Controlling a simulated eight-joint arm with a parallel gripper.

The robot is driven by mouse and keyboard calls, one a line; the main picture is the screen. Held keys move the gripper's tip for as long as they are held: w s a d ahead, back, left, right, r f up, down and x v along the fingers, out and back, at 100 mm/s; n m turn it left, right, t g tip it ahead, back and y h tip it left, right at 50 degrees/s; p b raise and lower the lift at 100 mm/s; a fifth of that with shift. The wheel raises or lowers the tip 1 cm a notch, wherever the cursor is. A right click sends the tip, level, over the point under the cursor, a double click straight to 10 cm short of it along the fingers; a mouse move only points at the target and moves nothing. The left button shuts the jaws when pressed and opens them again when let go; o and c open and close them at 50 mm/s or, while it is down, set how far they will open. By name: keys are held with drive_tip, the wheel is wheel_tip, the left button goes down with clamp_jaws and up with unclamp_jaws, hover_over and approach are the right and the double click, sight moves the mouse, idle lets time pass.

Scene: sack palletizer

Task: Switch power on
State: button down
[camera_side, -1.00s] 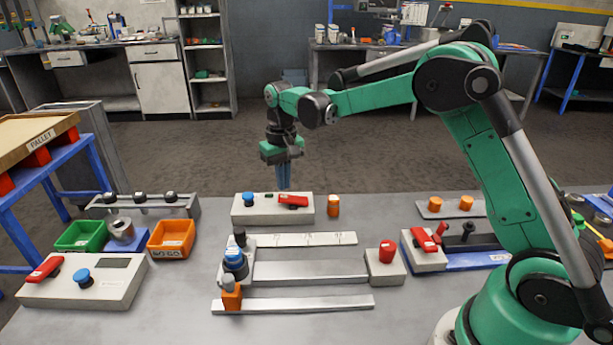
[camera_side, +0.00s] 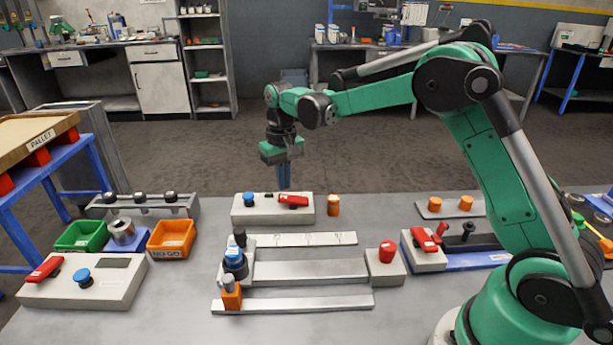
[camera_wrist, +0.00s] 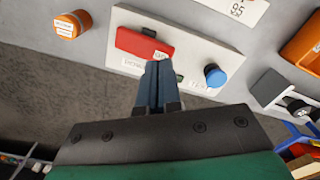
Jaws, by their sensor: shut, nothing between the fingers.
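A grey control box (camera_side: 272,216) stands at the back edge of the table in the side view. It carries a red lever switch (camera_side: 293,200) on its right and a blue knob (camera_side: 248,199) on its left. My gripper (camera_side: 284,186) is shut and empty, its blue fingers pointing down just behind the box. In the wrist view the fingertips (camera_wrist: 159,65) overlap the lower edge of the red lever (camera_wrist: 144,44). I cannot tell whether they touch it. The blue knob (camera_wrist: 214,75) is to the right there. Labels by the lever are partly hidden by the fingers.
An orange cylinder (camera_side: 333,205) stands right of the box. Another box with a red lever and blue knob (camera_side: 84,277) is at front left. Green (camera_side: 82,236) and orange (camera_side: 171,240) bins, and rails (camera_side: 310,272), occupy the table. Floor is open behind the table.

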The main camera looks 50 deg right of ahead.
sight(285, 197)
drive_tip(key=shift+f, duration=1.25)
idle(0.4)
drive_tip(key=shift+r, duration=3.55)
drive_tip(key=shift+s+r, duration=0.1)
drive_tip(key=s+a+r+n+t, duration=0.1)
drive_tip(key=s+a+t, duration=0.1)
drive_tip(key=s, duration=0.6)
drive_tip(key=s+a+n+t, duration=0.2)
drive_tip(key=s+t, duration=0.3)
drive_tip(key=s, duration=0.3)
drive_tip(key=shift+a+r, duration=0.35)
drive_tip(key=shift+a, duration=0.2)
